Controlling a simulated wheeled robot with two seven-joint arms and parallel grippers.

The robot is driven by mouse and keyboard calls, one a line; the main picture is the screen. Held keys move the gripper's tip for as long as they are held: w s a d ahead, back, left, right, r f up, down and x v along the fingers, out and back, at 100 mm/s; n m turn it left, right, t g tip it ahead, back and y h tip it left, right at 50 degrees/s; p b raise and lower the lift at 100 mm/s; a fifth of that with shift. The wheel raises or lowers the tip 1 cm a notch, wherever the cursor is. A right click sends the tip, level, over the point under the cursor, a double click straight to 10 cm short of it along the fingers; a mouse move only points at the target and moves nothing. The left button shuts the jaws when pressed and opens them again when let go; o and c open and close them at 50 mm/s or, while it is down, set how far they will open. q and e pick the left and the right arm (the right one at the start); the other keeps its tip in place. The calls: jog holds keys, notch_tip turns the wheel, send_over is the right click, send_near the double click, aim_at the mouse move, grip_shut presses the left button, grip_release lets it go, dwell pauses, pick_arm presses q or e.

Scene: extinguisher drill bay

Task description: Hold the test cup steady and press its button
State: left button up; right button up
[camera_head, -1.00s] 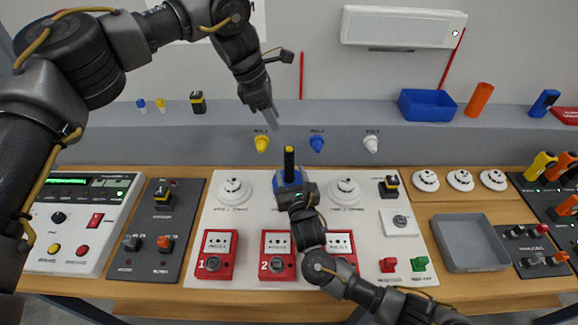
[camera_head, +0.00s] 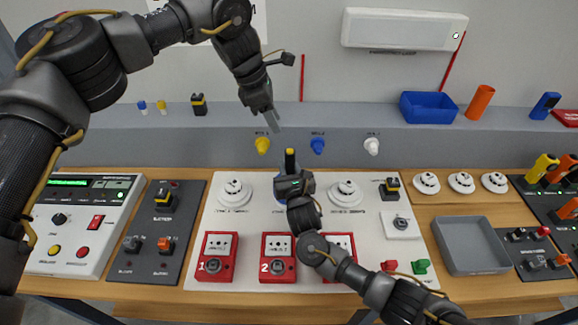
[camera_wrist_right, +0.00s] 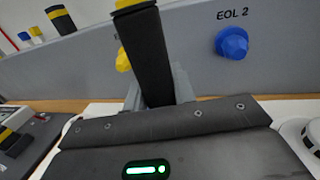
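The test cup is a blue cup (camera_head: 281,189) with a black upright handle (camera_head: 290,164) and a yellow top (camera_head: 290,153). It stands at the middle back of the white board, its blue part mostly hidden by my right gripper (camera_head: 293,182). In the right wrist view the black handle (camera_wrist_right: 154,60) rises between the grey fingers of that gripper (camera_wrist_right: 158,88). The fingers flank it closely, but I cannot tell if they press on it. My left gripper (camera_head: 273,122) hangs above and left of the handle, apart from it. Its fingertips look close together.
White detectors (camera_head: 234,191) and (camera_head: 345,192) flank the cup. Red call points (camera_head: 216,256) line the board's front. Yellow, blue (camera_head: 317,146) and white knobs sit on the ledge face behind. A grey tray (camera_head: 472,270) is at right, a control panel (camera_head: 80,222) at left.

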pick_arm(q)
grip_shut()
dwell(1.7)
